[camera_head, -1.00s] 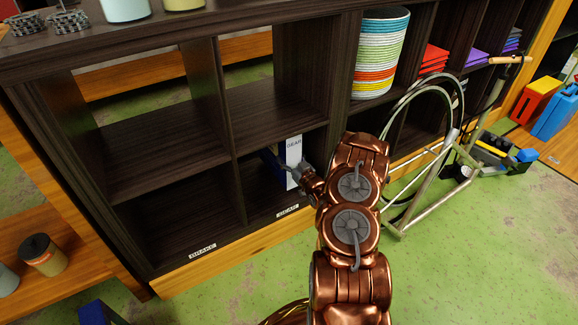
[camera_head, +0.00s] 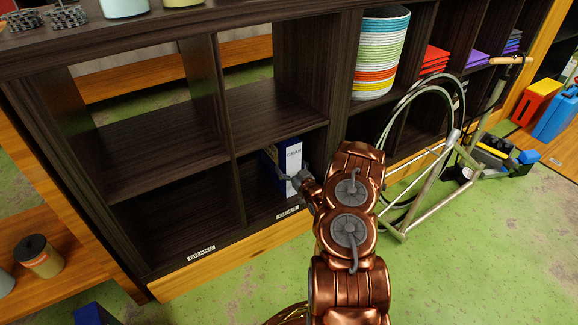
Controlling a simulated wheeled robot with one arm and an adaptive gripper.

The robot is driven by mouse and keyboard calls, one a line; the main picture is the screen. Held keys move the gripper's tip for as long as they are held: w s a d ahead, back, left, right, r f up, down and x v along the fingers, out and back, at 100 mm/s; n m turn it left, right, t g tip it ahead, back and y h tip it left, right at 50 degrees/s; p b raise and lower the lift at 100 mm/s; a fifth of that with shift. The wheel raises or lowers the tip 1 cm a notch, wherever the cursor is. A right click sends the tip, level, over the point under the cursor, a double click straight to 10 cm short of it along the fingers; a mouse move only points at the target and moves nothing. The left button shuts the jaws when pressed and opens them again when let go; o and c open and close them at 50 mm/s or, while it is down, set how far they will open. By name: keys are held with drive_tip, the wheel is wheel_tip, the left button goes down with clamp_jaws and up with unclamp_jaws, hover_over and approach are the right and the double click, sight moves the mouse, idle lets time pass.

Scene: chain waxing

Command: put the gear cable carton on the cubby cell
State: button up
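The gear cable carton (camera_head: 291,155) is a blue box with a white face printed GEAR. It stands upright inside the lower cubby cell labelled GEAR (camera_head: 288,212), toward the right side of that cell. My gripper (camera_head: 289,180) is at the cell's front opening, at the lower front of the carton. Its small grey fingers overlap the carton's lower part in the picture. I cannot tell whether they grip it or only sit beside it. The carton's base and rear are hidden.
The cell labelled BRAKE (camera_head: 202,252) to the left looks empty, as do the cells above. A striped basket (camera_head: 381,55) fills a cell up right. A bicycle frame with wheel (camera_head: 437,165) stands close right of my arm. Green floor (camera_head: 500,265) is open at lower right.

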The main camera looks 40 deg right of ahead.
drive_tip(key=s+a+p, duration=0.1)
drive_tip(key=s+p, duration=0.2)
drive_tip(key=s, duration=0.9)
drive_tip(key=shift+f+p, duration=0.3)
drive_tip(key=shift+p, duration=0.05)
